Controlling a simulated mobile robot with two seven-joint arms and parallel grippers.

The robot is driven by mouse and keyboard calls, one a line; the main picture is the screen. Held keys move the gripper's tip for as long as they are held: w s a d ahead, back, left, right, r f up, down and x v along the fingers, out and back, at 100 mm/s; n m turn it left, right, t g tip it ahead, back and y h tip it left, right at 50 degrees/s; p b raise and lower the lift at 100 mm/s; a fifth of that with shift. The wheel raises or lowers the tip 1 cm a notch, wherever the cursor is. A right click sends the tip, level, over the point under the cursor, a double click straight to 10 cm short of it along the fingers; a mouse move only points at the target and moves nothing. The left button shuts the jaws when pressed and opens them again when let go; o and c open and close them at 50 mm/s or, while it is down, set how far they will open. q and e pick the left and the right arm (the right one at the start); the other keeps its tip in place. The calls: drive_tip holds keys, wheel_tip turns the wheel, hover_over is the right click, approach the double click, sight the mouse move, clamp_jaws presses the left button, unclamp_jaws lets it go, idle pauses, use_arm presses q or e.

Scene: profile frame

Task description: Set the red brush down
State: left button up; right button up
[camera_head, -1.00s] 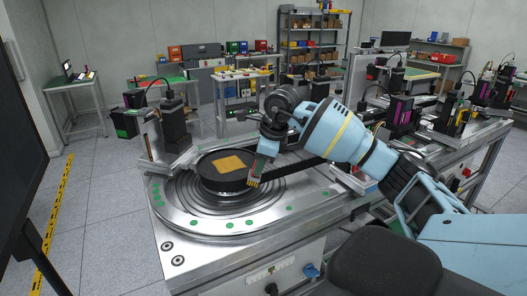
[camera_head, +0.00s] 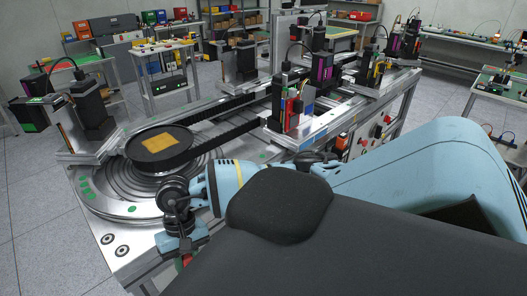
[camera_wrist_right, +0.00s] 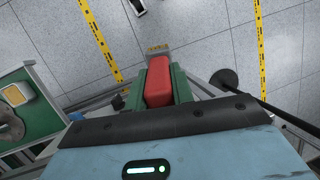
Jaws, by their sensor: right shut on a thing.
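My right gripper (camera_head: 182,250) is low beside the front edge of the metal workstation, with the arm coming in from the right. In the right wrist view, its two green fingers (camera_wrist_right: 160,98) are shut on the red brush (camera_wrist_right: 159,76). The brush is a red block with a tan end (camera_wrist_right: 158,49) pointing away from the wrist. The floor shows beyond it. In the head view the brush is mostly hidden, with only a bit of red below the wrist. My left gripper is not in view.
The workstation has a round turntable with a black disc (camera_head: 160,160) bearing a tan square (camera_head: 168,139). A black conveyor belt (camera_head: 224,130) leads away from it. Black machine units stand along it. In the wrist view, a green-topped surface (camera_wrist_right: 45,118) is at left and yellow tape (camera_wrist_right: 100,40) marks the floor.

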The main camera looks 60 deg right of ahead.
drive_tip(key=s+a+f+n, duration=0.1)
drive_tip(key=n, duration=0.1)
drive_tip(key=s+a+f+n+h, duration=0.1)
drive_tip(key=a+f, duration=0.1)
drive_tip(key=shift+s+a+f+n+g, duration=0.1)
drive_tip(key=shift+a+f+n+g, duration=0.1)
drive_tip(key=shift+n+g, duration=0.2)
drive_tip(key=shift+d, duration=0.15)
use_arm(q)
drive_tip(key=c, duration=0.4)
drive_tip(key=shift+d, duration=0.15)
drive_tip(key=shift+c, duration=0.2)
use_arm(e)
drive_tip(key=shift+d, duration=0.2)
